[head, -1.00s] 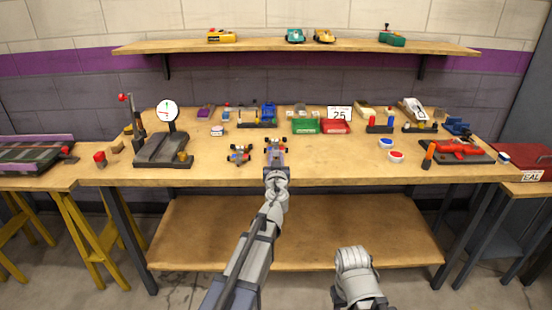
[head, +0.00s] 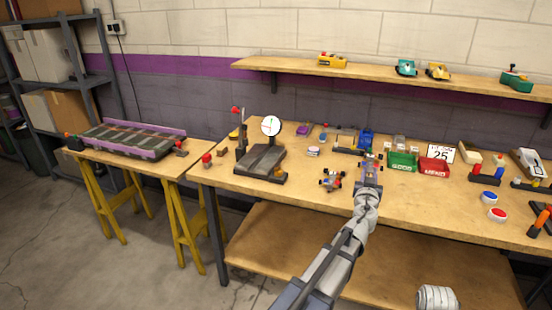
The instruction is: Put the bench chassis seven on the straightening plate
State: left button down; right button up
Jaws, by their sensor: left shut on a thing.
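My left gripper (head: 367,188) is shut on a small wheeled chassis (head: 370,168) and holds it over the front middle of the bench. The hand partly hides this chassis. No number is readable on either one. The dark straightening plate (head: 258,166) lies further left on the bench, with a round white dial and a red-knobbed lever at its back; its top looks clear. Only a grey rounded part of my right arm shows at the bottom edge; its fingers are not visible.
A green bin (head: 403,162), a red bin (head: 434,166) and a number card (head: 441,153) stand right of the held chassis. Red and blue round buttons (head: 497,214) sit front right. A track section (head: 128,138) lies on the left side table (head: 190,158).

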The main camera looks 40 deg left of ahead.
aim_at(261, 158)
jog(key=k+j, duration=0.1)
jog(key=j, duration=0.6)
jog(key=k+j, duration=0.1)
jog(key=j, duration=0.6)
jog(key=k+j, duration=0.1)
jog(key=j, duration=0.6)
